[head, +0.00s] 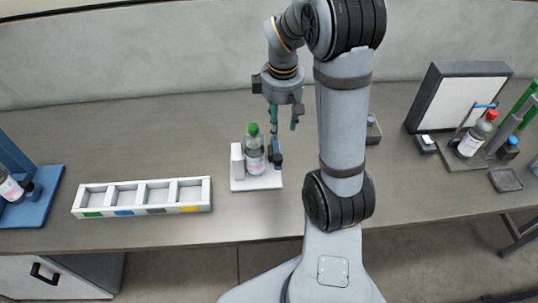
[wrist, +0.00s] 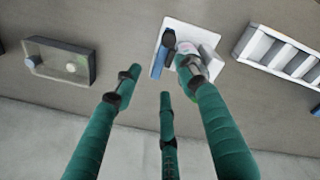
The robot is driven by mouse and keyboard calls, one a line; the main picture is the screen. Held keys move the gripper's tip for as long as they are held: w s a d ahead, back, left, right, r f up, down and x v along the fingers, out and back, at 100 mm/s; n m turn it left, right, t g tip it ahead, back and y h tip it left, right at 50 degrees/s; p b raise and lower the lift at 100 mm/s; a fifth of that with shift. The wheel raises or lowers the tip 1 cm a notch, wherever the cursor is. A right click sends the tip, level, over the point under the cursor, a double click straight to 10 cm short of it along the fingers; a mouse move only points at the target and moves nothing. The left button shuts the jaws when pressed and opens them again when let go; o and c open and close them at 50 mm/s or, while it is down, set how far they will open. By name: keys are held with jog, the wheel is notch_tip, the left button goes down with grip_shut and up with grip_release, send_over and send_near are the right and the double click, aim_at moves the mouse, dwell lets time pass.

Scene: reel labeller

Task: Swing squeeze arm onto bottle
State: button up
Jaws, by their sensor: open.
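The bottle (head: 254,158) has a green cap and stands upright on a white base plate (head: 262,184), beside a white block (head: 237,163). The squeeze arm (head: 276,156), dark with a blue bar, stands at the bottle's right, apparently swung out. In the wrist view the blue bar (wrist: 158,64) shows on the plate, and a finger hides most of the bottle. My gripper (head: 284,128) is open and empty, with green fingers, above and just right of the bottle. It also shows in the wrist view (wrist: 160,78). I cannot tell whether a finger touches the arm.
A white four-slot tray (head: 142,197) lies to the left. A blue stand (head: 45,205) with a bottle is at the far left. At the right are a framed panel (head: 462,95) and a red-capped bottle (head: 477,134). A small grey box (wrist: 60,60) is near my gripper.

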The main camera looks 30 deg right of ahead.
aim_at(278, 156)
jog(key=f+n, duration=0.1)
jog(key=f, duration=0.2)
jog(key=s+a+f+n, duration=0.1)
jog(key=f, duration=0.3)
jog(key=s+f+n, duration=0.1)
jog(key=f, duration=0.2)
jog(key=shift+a+f+n+g, duration=0.2)
jog(key=shift+a+n+g, duration=0.05)
jog(key=shift+n+g, duration=0.15)
jog(key=shift+c, duration=0.4)
grip_shut()
dwell(0.4)
